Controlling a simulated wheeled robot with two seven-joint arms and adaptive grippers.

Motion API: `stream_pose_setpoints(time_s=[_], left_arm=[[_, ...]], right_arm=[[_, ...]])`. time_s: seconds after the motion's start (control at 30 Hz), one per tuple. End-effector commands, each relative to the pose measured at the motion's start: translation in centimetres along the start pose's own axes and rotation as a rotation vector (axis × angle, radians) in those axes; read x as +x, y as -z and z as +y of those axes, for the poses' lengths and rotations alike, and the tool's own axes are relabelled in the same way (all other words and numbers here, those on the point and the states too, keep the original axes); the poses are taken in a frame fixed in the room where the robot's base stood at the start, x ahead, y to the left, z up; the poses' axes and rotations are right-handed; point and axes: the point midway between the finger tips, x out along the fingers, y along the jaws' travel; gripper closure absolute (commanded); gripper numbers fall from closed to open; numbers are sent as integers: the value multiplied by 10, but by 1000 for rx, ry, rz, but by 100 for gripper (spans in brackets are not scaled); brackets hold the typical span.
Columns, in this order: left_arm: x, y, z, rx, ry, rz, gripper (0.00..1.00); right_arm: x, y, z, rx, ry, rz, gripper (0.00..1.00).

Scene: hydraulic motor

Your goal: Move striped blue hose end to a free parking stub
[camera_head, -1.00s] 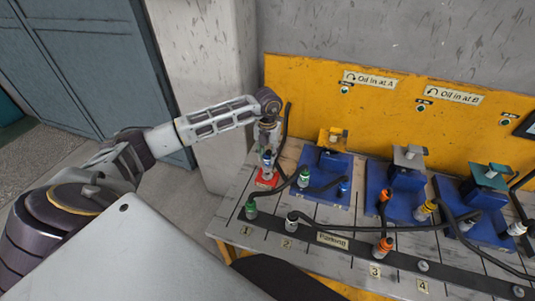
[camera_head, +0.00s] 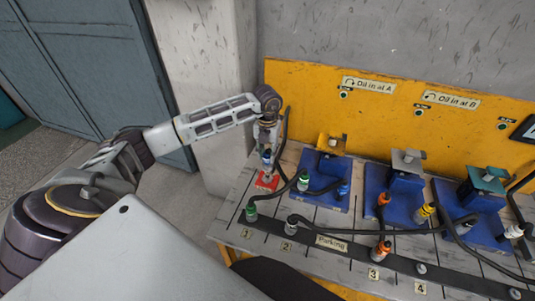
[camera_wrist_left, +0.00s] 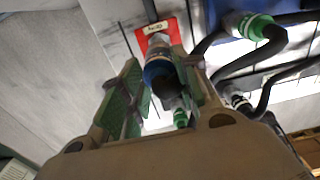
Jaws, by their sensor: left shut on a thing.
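My left gripper (camera_head: 267,150) is shut on a blue hose end with a pale band (camera_head: 267,157), above the red plate (camera_head: 262,184) at the bench's left end. The wrist view shows the blue hose end (camera_wrist_left: 158,68) between the green-padded fingers, with the labelled red plate (camera_wrist_left: 151,29) beyond. Whether the end still touches the fitting on that plate is unclear. On the parking rail (camera_head: 335,250), a bare stub (camera_head: 421,268) stands by label 4, and another (camera_head: 515,294) at the far right. My right gripper is not in view.
Green (camera_head: 251,215), grey-white (camera_head: 291,228) and orange (camera_head: 382,249) hose ends occupy other rail stubs. Blue motor blocks (camera_head: 318,200) stand behind, with another blue end (camera_head: 342,189) on the left one. Black hoses arch between them. A yellow panel (camera_head: 300,90) backs the bench.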

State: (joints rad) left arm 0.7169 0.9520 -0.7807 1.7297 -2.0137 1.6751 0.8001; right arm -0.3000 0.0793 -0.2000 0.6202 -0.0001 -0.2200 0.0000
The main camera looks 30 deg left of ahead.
Motion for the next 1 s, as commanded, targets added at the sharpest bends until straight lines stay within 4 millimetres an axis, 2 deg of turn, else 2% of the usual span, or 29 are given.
stream_pose_setpoints(time_s=[0.6, 1.0], left_arm=[[-38, 0, 0, 0, 1, -1, 100], [-39, 0, 0, 0, 1, -1, 100]], right_arm=[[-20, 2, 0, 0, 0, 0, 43], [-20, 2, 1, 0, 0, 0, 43]])
